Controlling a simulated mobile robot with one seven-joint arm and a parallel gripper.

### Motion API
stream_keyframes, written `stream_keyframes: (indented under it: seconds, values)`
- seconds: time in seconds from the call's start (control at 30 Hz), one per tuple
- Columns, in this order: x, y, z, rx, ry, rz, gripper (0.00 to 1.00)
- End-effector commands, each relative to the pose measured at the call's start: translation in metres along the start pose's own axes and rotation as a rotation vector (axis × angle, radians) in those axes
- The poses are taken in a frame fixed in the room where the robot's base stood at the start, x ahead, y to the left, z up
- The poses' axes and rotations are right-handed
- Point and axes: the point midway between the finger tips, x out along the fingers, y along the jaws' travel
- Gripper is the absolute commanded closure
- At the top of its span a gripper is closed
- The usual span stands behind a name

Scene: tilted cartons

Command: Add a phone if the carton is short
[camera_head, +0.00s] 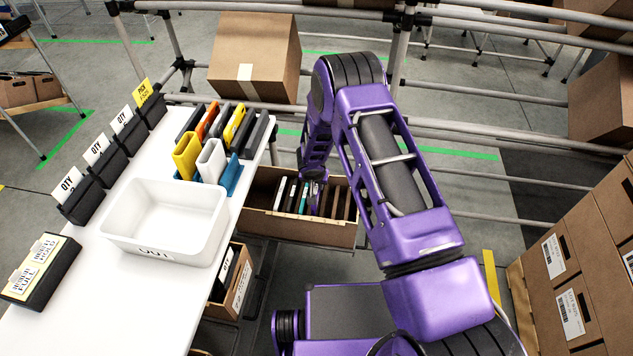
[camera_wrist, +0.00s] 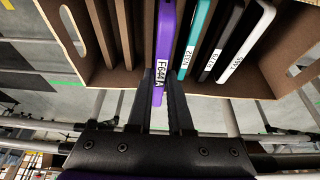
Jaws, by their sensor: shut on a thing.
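The open brown carton (camera_head: 300,231) stands tilted beside the table, with upright dividers inside; its wall also shows in the wrist view (camera_wrist: 75,60). My gripper (camera_wrist: 160,84) is shut on a purple phone (camera_wrist: 165,40) with a white label, in the carton among the dividers. A teal phone (camera_wrist: 196,32), a black phone (camera_wrist: 222,50) and a white phone (camera_wrist: 250,38) stand in neighbouring slots. Slots on the other side of the purple phone look empty. In the head view, my gripper (camera_head: 315,182) reaches into the carton from above, and its fingertips are partly hidden.
On the white table (camera_head: 75,300) stand a white OUT bin (camera_head: 165,245), a blue rack (camera_head: 232,178) with several coloured phones, QTY card holders (camera_head: 80,205) and a yellow PICK card (camera_head: 143,92). Metal rails run behind the carton. Stacked cartons (camera_head: 565,270) stand at right.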

Motion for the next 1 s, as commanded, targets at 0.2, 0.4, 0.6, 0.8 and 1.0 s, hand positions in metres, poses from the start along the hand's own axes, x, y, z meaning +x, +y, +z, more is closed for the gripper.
stream_keyframes:
  seconds: [0.2,0.4,0.6,0.8,1.0]
  values:
    - [0.016,0.000,0.006,0.000,0.001,0.000,1.00]
    - [0.025,0.000,0.009,0.001,0.002,-0.001,1.00]
    - [0.034,0.000,0.013,0.001,0.001,0.000,1.00]
    - [0.042,-0.001,0.017,0.000,0.001,-0.001,1.00]
    - [0.049,-0.001,0.020,0.000,0.002,0.000,1.00]
